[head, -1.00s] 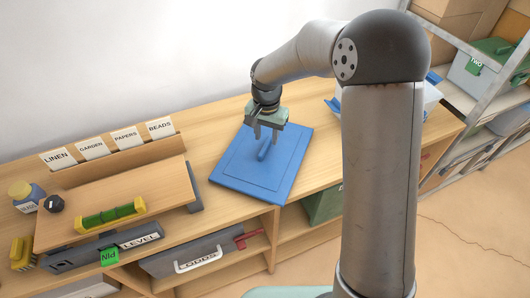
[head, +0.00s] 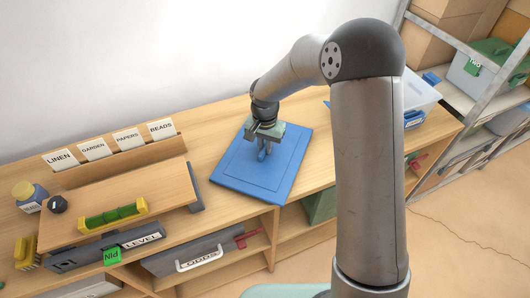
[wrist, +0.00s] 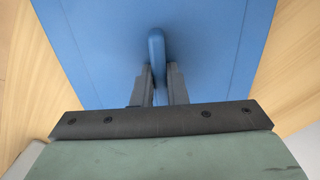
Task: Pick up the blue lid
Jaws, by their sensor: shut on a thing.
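The blue lid (head: 246,174) is a flat square panel with a raised middle and a bar handle. It lies flat on the wooden bench top in the head view. My gripper (head: 264,151) is over the lid's middle, pointing down, with its fingers on either side of the handle. In the wrist view the lid (wrist: 215,40) fills most of the top, and its upright handle (wrist: 157,48) runs in between the two fingers of my gripper (wrist: 160,85). The jaws are shut on the handle. The fingers hide the handle's near end.
The wooden bench (head: 318,180) is bare around the lid. A pale bin (head: 415,97) stands to the right, behind my arm.

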